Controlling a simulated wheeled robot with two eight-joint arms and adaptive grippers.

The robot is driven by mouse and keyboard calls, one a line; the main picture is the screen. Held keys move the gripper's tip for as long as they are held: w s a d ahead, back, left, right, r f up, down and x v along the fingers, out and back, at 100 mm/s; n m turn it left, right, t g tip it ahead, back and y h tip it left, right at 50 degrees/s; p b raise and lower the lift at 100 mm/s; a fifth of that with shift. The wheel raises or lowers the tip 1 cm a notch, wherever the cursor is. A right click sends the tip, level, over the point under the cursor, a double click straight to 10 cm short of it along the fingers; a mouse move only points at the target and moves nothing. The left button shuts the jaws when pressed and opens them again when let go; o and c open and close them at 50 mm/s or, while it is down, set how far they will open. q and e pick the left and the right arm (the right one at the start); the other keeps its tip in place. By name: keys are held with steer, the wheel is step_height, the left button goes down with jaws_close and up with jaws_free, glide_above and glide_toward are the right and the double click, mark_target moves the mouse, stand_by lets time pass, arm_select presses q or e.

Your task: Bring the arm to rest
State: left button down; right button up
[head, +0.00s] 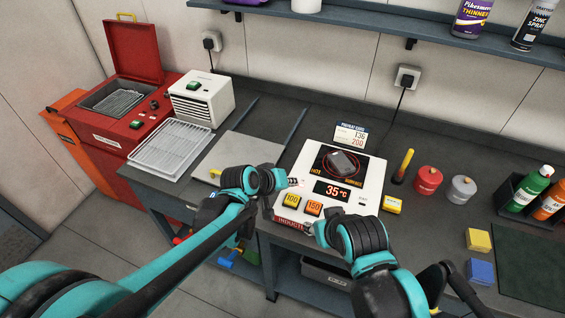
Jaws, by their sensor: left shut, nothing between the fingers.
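My left arm reaches in from the left. Its gripper (292,183) is shut and empty, in front of the left edge of a white hot plate (370,190). I cannot tell whether it touches the plate. My right arm comes in from the lower right, and its gripper (311,229) is small and partly hidden near the plate's front edge; its opening cannot be made out. The hot plate's display (332,191) reads 35 °C.
A red parts washer (135,115) with raised lid, a white wire tray (170,150) and a white heater box (201,97) stand left. Right are red (428,180) and grey (462,189) canisters, yellow (478,240) and blue (480,271) blocks, and bottles. A shelf (370,25) runs above.

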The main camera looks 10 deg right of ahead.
arm_select(q)
steer(key=shift+a, duration=0.1)
steer(key=s+a+y+b, duration=0.1)
steer(key=s+a, duration=0.4)
steer(key=a, duration=0.5)
steer(key=s+a+n+t+y+b, duration=0.1)
steer(key=s+a+y, duration=0.2)
steer(key=s+a, duration=0.3)
steer(key=s+a+y, duration=0.3)
steer(key=s+a, duration=0.2)
steer(key=a, duration=1.1)
steer(key=shift+s+b, duration=0.25)
steer(key=shift+b, duration=0.15)
steer(key=shift+f+t, duration=0.1)
steer(key=shift+t, duration=0.2)
stand_by(4.0)
